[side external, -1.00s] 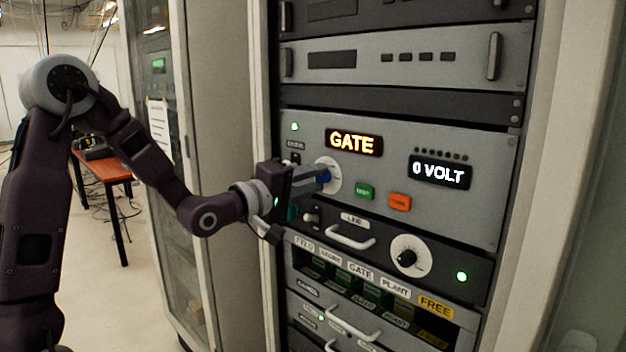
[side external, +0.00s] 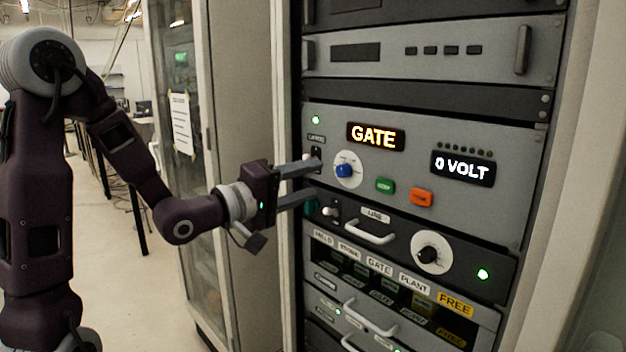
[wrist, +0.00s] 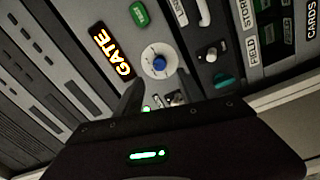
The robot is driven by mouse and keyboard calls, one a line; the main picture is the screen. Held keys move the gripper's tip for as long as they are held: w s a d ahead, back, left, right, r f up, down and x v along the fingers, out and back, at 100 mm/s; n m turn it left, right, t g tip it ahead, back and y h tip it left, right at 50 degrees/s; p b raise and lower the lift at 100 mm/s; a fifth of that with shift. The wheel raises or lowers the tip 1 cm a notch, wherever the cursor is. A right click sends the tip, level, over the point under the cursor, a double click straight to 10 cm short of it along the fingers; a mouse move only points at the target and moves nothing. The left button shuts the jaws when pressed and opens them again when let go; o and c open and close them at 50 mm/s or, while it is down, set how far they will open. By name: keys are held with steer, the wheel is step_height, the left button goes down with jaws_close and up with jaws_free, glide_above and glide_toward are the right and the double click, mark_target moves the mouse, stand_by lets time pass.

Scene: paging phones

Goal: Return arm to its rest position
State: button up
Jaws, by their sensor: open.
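My gripper (side external: 308,182) is open and empty in the side view, its two grey fingers apart and pointing at the rack panel, left of the blue knob. The blue knob (side external: 345,170) sits on a white dial and is clear of the fingers. In the wrist view the blue knob (wrist: 159,63) shows beyond the dark finger (wrist: 130,100). I cannot tell whether a fingertip touches the panel's left edge. The display (side external: 375,136) reads GATE, and another display (side external: 463,168) reads 0 VOLT.
Green (side external: 385,186) and orange (side external: 421,197) buttons sit right of the knob. Below are a white handle (side external: 370,234), a black knob (side external: 428,254) and labelled slots. A glass-door cabinet (side external: 182,150) stands behind my arm. Open floor lies at left.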

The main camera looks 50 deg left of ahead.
steer(key=s+d+f+m+g, duration=0.2)
steer(key=s+m+g, duration=0.2)
steer(key=s, duration=0.5)
steer(key=s+d+f+m+g, duration=0.3)
steer(key=s+m, duration=0.3)
steer(key=s, duration=0.3)
steer(key=s+d+f+m+g, duration=0.2)
steer(key=s+f+m+g, duration=0.1)
steer(key=s, duration=0.7)
steer(key=m+g, duration=0.1)
steer(key=g, duration=0.1)
steer(key=shift+d+m+g, duration=0.35)
steer(key=shift+m+g, duration=0.05)
steer(key=c, duration=0.8)
steer(key=shift+w+r, duration=0.25)
steer(key=shift+w, duration=0.05)
jaws_close()
steer(key=w+d+r+m+t, duration=0.1)
steer(key=w+r+m+t, duration=0.1)
steer(key=w+r+m, duration=0.6)
steer(key=w+d+r+m+t, duration=0.1)
steer(key=w+r+m, duration=0.7)
steer(key=w, duration=0.7)
steer(key=shift+w+m+t, duration=0.15)
steer(key=shift+m+t, duration=0.25)
steer(key=shift+m, duration=0.6)
